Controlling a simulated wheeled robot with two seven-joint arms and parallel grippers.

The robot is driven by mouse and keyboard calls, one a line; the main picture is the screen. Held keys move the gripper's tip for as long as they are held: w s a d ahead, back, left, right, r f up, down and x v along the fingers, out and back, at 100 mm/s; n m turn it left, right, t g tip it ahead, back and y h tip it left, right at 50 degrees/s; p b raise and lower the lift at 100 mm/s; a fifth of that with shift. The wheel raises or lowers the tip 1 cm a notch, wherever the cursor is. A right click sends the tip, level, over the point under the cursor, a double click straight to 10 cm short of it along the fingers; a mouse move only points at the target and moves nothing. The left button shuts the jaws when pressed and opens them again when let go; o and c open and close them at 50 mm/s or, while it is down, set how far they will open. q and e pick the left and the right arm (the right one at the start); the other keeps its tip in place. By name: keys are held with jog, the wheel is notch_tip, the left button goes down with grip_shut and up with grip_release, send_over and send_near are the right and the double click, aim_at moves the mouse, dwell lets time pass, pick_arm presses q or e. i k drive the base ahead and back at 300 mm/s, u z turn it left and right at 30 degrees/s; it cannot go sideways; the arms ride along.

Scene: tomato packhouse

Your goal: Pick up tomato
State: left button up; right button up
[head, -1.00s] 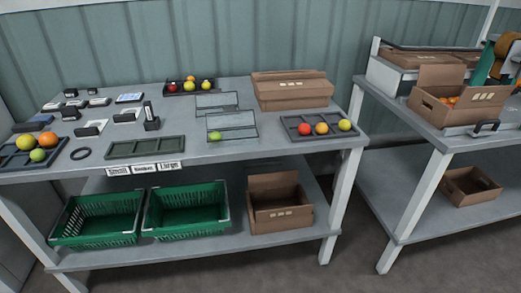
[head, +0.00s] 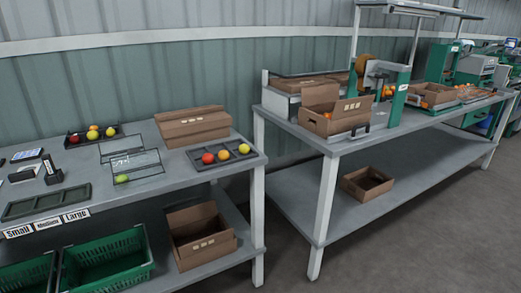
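In the head view, a dark tray (head: 199,167) near the right end of the left table holds a red tomato (head: 207,158), an orange one (head: 223,155) and a yellow one (head: 244,149). A dark tray (head: 72,144) at the back holds red, orange and yellow fruits. Orange tomatoes show at an open cardboard box (head: 330,120) on the right table, and more lie in a box farther right (head: 431,96). Neither gripper is in view.
A closed cardboard box (head: 192,127) stands on the left table. Green crates (head: 110,258) and an open box (head: 203,232) are on its lower shelf. The right table (head: 340,145) has a small box (head: 367,185) below. Floor in front is clear.

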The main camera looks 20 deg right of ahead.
aim_at(207, 158)
jog(key=z, duration=0.5)
jog(key=i, duration=0.9)
jog(key=u, duration=0.6)
jog(key=i, duration=0.7)
jog(key=u, duration=0.65)
